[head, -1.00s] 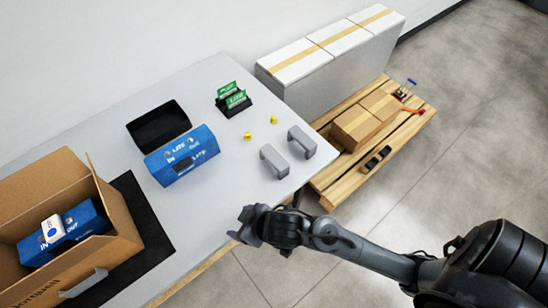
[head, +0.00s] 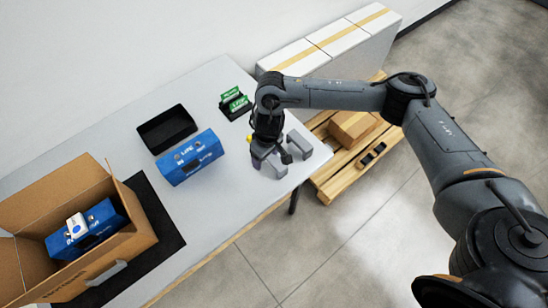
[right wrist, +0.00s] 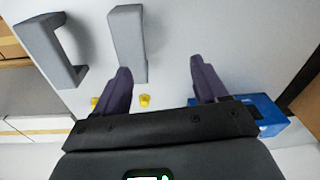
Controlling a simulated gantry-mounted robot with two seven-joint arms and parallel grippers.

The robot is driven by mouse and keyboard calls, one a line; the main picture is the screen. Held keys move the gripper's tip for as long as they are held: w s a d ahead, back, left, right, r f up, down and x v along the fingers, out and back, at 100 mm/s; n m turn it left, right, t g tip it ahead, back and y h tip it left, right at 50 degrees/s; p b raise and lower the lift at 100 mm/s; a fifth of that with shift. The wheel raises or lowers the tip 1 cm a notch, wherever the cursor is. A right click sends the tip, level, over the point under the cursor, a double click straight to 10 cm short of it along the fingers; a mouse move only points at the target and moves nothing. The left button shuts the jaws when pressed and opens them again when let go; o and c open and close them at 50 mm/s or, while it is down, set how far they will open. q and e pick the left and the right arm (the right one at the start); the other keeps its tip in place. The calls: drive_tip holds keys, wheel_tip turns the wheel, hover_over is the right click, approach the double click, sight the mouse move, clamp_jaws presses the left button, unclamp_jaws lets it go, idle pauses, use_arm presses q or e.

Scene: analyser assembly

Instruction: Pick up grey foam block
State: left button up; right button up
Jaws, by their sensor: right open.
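Two grey foam blocks shaped like brackets lie near the right end of the grey table. In the head view, the left block (head: 275,171) is partly hidden by my right gripper (head: 274,157), and the right block (head: 301,145) is clearer. In the right wrist view, the nearer block (right wrist: 127,38) lies just beyond the left finger of my open gripper (right wrist: 160,78), and the other block (right wrist: 40,48) lies further left. I cannot tell whether a finger touches a block. My left gripper is not in view.
A blue box (head: 188,158) and black tray (head: 166,130) stand left of the blocks, with green-topped pieces (head: 235,101) behind. Yellow pieces (right wrist: 145,100) lie close to the gripper. An open carton (head: 128,245) sits at front left. A pallet (head: 338,180) with boxes stands right.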

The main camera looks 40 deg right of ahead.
sight(274, 159)
drive_tip(key=shift+m+g+h, duration=0.3)
drive_tip(key=shift+m, duration=0.5)
drive_tip(key=d, duration=0.1)
drive_tip(key=d+r, duration=0.1)
drive_tip(key=d, duration=0.1)
drive_tip(key=shift+d+r, duration=0.35)
drive_tip(key=shift+d+f, duration=0.25)
wheel_tip(274, 159, down, 4)
drive_tip(key=shift+s+a+f+b, duration=0.1)
drive_tip(key=shift+b, duration=0.65)
drive_tip(key=f, duration=0.2)
drive_tip(key=f+b, duration=0.1)
drive_tip(key=f, duration=0.1)
drive_tip(key=shift+a+f, duration=0.2)
drive_tip(key=shift+f, duration=0.65)
drive_tip(key=shift+c, duration=0.3)
drive_tip(key=shift+c, duration=1.1)
drive_tip(key=c, duration=0.8)
